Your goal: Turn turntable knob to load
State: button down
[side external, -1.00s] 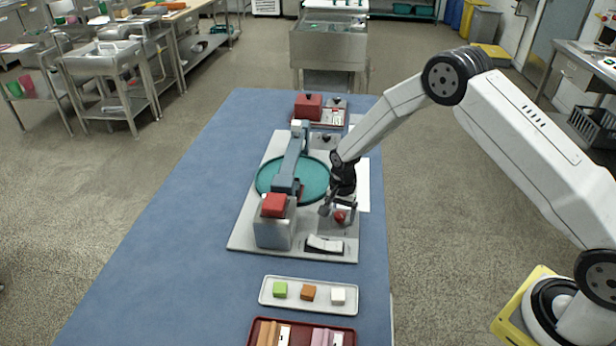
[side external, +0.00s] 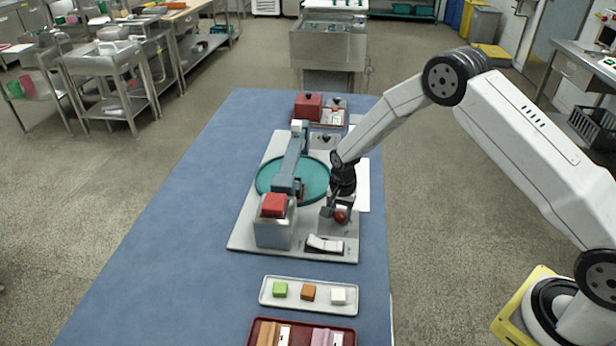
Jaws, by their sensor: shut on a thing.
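The mill stands on a grey base plate (side external: 243,236) on the blue table. Its round teal turntable (side external: 312,185) lies under a blue-grey arm (side external: 293,157). A red knob (side external: 341,217) sits on the right part of the base plate, right of the grey block with the red top. My gripper (side external: 338,213) points down at the red knob and is shut on it. The fingers hide part of the knob, and its pointing direction is too small to tell.
A grey block with a red top (side external: 274,228) stands left of the knob. A black-and-white rocker piece (side external: 324,245) lies in front. A white tray (side external: 265,297) with coloured cubes and a red tray (side external: 254,338) lie nearer. The table's left side is clear.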

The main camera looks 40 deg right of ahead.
jog(key=n, duration=0.5)
jog(key=shift+n, duration=0.4)
jog(key=n, duration=0.5)
jog(key=shift+n, duration=0.3)
jog(key=shift+c, duration=1)
grip_release()
jog(key=shift+r, duration=0.15)
